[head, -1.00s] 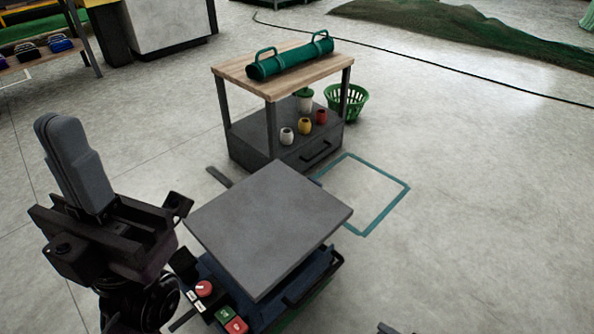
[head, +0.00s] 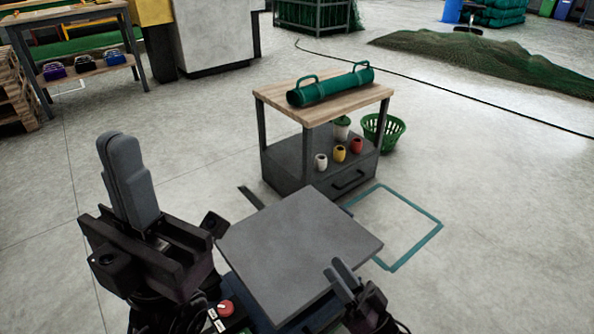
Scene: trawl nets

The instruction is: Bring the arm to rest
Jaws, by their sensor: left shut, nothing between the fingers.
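My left gripper (head: 118,142) stands at the left with its grey fingers pointing up. The fingers are pressed together with nothing between them. It is left of the grey platform (head: 300,245) and apart from it. My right gripper (head: 340,274) shows at the lower middle, in front of the platform's near right edge in the picture. Its fingers are small and seen at a slant, so I cannot tell whether they are open or shut. No object shows in it.
A wood-topped cart (head: 330,105) stands beyond the platform. It carries a green cylinder with handles (head: 331,87) on top and small pots (head: 340,154) on its shelf. A green basket (head: 383,131) is beside it. The floor at the right is clear around a teal outline (head: 425,243).

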